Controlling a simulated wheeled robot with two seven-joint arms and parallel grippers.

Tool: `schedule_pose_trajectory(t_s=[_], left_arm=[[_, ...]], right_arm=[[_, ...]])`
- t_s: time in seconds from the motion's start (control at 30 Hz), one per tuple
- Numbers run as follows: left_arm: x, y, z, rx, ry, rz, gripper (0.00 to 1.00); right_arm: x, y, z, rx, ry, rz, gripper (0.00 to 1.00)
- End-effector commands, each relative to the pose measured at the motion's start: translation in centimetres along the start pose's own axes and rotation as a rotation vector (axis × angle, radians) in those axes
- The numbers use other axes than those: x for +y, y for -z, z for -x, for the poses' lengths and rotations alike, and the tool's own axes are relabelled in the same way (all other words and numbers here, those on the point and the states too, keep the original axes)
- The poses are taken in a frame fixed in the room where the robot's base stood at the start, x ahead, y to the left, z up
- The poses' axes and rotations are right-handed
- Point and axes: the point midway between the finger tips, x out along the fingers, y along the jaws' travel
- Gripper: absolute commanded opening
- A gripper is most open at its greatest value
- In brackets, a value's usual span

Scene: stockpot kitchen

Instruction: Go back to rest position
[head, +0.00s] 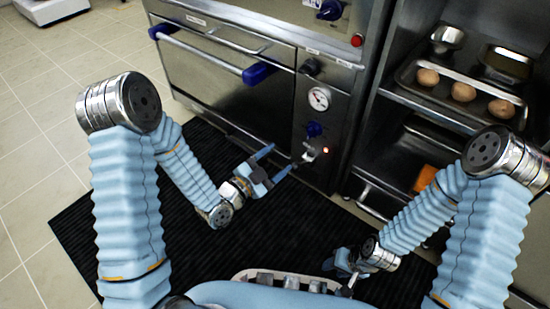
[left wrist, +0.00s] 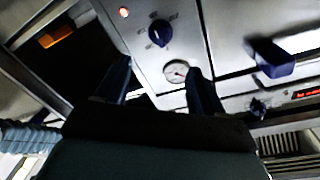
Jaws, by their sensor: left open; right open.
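My left gripper (head: 272,165) is open and empty in the head view, held over the black mat in front of the steel oven (head: 222,75). Its two fingers also show apart in the left wrist view (left wrist: 158,82), with the oven's control panel beyond them. My right gripper (head: 347,280) is low at the bottom of the head view, close to my body. Its fingers are small and partly hidden there, and nothing is seen in them.
The oven has a long handle (head: 208,52), a round gauge (head: 319,98) and blue knobs. At right, a steel shelf holds a tray (head: 440,98) with round brown items and metal containers. An orange object (head: 425,178) sits lower.

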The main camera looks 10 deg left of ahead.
Motion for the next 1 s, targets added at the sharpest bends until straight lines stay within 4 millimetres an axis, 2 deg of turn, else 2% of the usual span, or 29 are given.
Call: schedule_pose_trajectory(t_s=[0.27,0.37,0.47,0.5,0.6,0.7,0.83,0.87,0.9,1.0], left_arm=[[0.2,-0.3,0.0,-0.015,-0.005,0.012,0.68],[1.4,-2.7,0.3,-0.120,-0.042,0.104,0.68],[4.4,-7.3,1.9,-0.354,-0.104,0.315,0.68],[5.9,-9.3,3.1,-0.472,-0.123,0.427,0.68],[10.1,-13.3,7.0,-0.776,-0.142,0.717,0.68],[14.0,-15.3,11.3,-1.057,-0.124,0.985,0.68],[18.7,-15.3,17.1,-1.413,-0.058,1.316,0.68],[18.5,-14.1,17.6,-1.454,-0.045,1.354,0.68],[17.1,-12.4,17.3,-1.438,-0.049,1.340,0.68],[15.7,-10.0,17.3,-1.436,-0.055,1.335,0.68]], right_arm=[[0.0,0.0,0.0,0.000,0.000,0.000,0.43],[0.0,0.0,0.0,0.000,0.000,0.000,0.43],[0.0,0.0,0.0,0.000,0.000,0.000,0.43],[0.0,0.0,0.0,0.000,0.000,0.000,0.43],[0.0,0.0,0.0,0.000,0.000,0.000,0.43],[0.0,0.0,0.0,0.000,0.000,0.000,0.43],[0.0,0.0,0.0,0.000,0.000,0.000,0.43],[-0.4,0.0,1.1,-0.001,0.000,-0.001,0.43],[-1.1,0.0,3.0,-0.002,0.000,0.001,0.43],[-2.3,0.0,5.7,-0.003,0.001,0.004,0.43]])
